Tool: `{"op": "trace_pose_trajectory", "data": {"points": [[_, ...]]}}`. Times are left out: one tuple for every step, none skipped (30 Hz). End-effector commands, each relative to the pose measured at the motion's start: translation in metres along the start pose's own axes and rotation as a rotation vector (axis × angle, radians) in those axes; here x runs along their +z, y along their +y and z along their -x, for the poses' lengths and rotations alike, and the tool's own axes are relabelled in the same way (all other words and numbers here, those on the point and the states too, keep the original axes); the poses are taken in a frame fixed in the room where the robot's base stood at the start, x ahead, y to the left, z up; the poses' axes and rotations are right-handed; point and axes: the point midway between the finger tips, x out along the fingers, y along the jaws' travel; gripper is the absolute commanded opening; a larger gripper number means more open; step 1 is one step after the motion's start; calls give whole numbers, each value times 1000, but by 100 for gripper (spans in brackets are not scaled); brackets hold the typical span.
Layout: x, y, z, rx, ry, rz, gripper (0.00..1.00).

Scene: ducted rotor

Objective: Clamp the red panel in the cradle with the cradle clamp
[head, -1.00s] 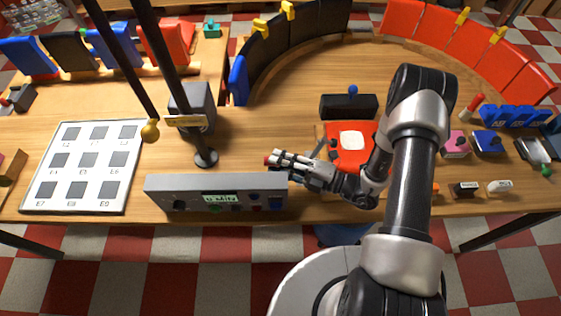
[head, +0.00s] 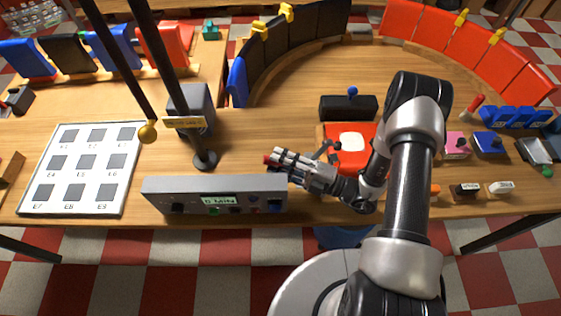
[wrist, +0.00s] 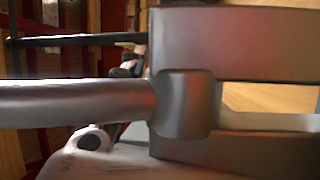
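The red panel (head: 364,134) with a white patch (head: 353,141) lies in the cradle, right of the console; my arm hides part of it. The cradle's wooden edge (head: 321,134) shows at its left. A small dark lever with a knob (head: 335,146), probably the cradle clamp, stands at the panel's left edge beside my gripper. My gripper (head: 273,161) points left above the console's right end, with a red spot at its tip. Its finger gap is too small to judge. The wrist view shows a blurred grey bar (wrist: 80,103) meeting a grey block (wrist: 185,105); the panel cannot be made out there.
A grey console (head: 160,194) with a lit display stands at the front edge. A lamp post (head: 204,158) rises behind it. A black block with a blue knob (head: 348,106) sits behind the cradle. Small blocks (head: 457,146) stand at right. Bare tabletop lies left of the cradle.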

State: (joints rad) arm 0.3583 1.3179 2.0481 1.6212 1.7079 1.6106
Motion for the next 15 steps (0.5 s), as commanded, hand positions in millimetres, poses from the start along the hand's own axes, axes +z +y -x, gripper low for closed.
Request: {"op": "trace_pose_trajectory", "data": {"points": [[0, 0, 0, 0, 0, 0, 36], [0, 0, 0, 0, 0, 0, 38], [0, 0, 0, -1, 0, 0, 41], [0, 0, 0, -1, 0, 0, 43], [0, 0, 0, -1, 0, 0, 43], [0, 0, 0, -1, 0, 0, 43], [0, 0, 0, -1, 0, 0, 43], [0, 0, 0, -1, 0, 0, 43], [0, 0, 0, -1, 0, 0, 43], [0, 0, 0, -1, 0, 0, 43], [0, 0, 0, -1, 0, 0, 43], [0, 0, 0, -1, 0, 0, 43], [0, 0, 1, -1, -1, 0, 43], [0, 0, 2, -1, -1, 0, 43], [0, 0, 4, -1, -2, 0, 43]]}}
